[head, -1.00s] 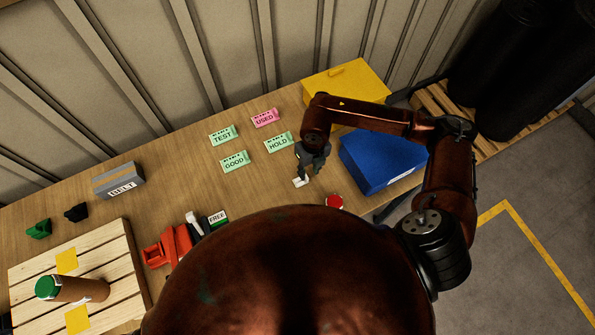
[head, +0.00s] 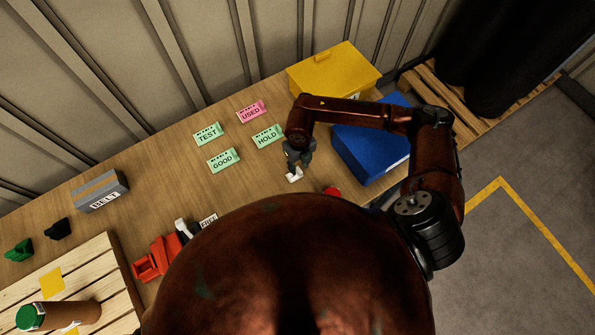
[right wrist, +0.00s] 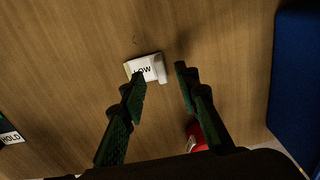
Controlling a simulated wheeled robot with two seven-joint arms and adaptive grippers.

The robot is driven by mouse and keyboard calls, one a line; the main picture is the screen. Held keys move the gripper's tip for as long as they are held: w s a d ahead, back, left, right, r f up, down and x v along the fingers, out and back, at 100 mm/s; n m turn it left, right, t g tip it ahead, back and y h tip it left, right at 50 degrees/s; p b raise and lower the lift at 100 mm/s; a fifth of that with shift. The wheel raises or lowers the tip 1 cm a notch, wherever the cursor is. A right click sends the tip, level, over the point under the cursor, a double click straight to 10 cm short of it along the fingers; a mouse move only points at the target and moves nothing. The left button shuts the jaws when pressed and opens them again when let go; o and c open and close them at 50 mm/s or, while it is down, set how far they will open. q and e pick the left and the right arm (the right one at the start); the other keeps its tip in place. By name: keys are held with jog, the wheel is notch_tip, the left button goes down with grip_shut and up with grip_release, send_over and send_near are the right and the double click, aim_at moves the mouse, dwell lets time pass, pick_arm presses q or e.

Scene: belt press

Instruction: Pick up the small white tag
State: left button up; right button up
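The small white tag (head: 294,176) lies on the wooden table just in front of my right gripper (head: 298,165). In the right wrist view the tag (right wrist: 148,68) is marked "LOW" and has a raised white part at its right end. My right gripper (right wrist: 157,82) is open and empty. Its left fingertip overlaps the tag's lower edge in that view, and its right fingertip is to the right of the tag. I cannot tell how high the fingers are above the table. My left gripper is not in view.
A red round thing (head: 331,192) and a blue box (head: 370,145) are right of the tag. A yellow box (head: 335,70) stands behind. Green HOLD (head: 268,136), GOOD and TEST tags and a pink USED tag lie to the left. A red tool (head: 157,258) is near the front.

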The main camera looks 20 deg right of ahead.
aim_at(299, 169)
jog(key=shift+f, duration=1.5)
jog(key=shift+c, duration=0.3)
jog(key=shift+d, duration=0.1)
grip_shut()
